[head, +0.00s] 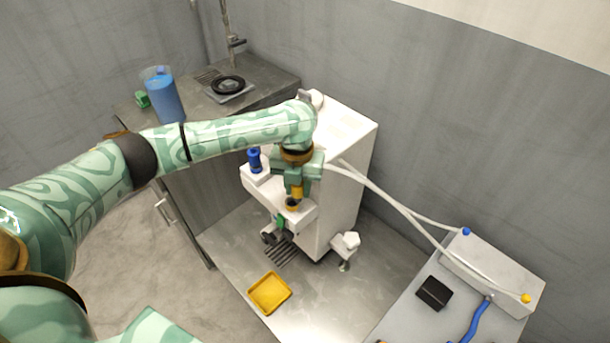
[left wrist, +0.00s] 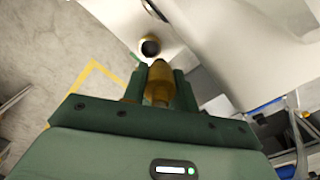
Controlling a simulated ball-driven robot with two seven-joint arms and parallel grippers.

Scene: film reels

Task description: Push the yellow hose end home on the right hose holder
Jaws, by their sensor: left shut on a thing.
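The yellow hose end (head: 297,191) is between the fingers of my left gripper (head: 297,186), which is shut on it. In the left wrist view the hose end (left wrist: 159,82) points at the right hose holder's dark round opening (left wrist: 150,47), which has a yellow rim. The tip looks close to the opening but apart from it. In the head view the right hose holder (head: 293,208) is just below the gripper, on the front of the white machine (head: 343,135). My right gripper is not in view.
A blue hose end (head: 254,160) stands on the left holder. Pale hoses (head: 395,203) run from behind my gripper to a grey box (head: 490,270) at the right. A yellow tray (head: 269,293) lies on the metal surface. A blue jug (head: 164,97) stands on the back counter.

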